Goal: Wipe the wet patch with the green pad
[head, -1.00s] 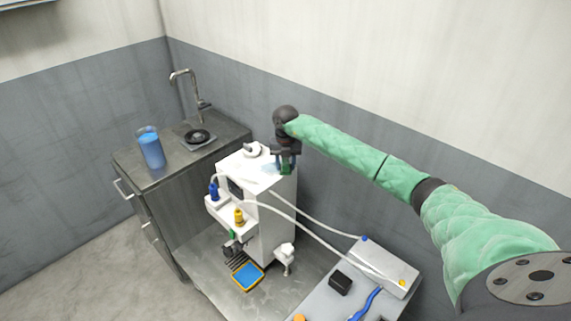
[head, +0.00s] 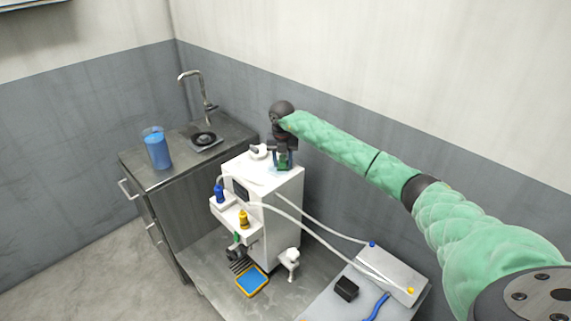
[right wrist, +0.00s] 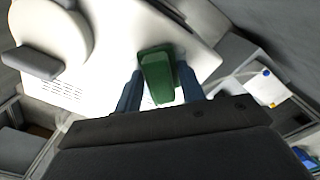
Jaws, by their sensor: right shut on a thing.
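The green pad (right wrist: 157,76) is between the fingers of my right gripper (right wrist: 160,88), which is shut on it. In the head view, my right gripper (head: 283,160) points down over the top of the white machine (head: 283,190), with a little green showing between its fingers. I cannot tell whether the pad touches the top. A faint bluish wet patch (head: 270,171) shows on the white top, just left of the gripper; part of it may be hidden. My left gripper is not in view.
A white round fitting (head: 259,151) stands on the machine top beside the gripper. Tubes run from the machine to a white box (head: 391,272) at the right. A steel sink counter (head: 150,178) with a blue container (head: 157,150) stands at the left.

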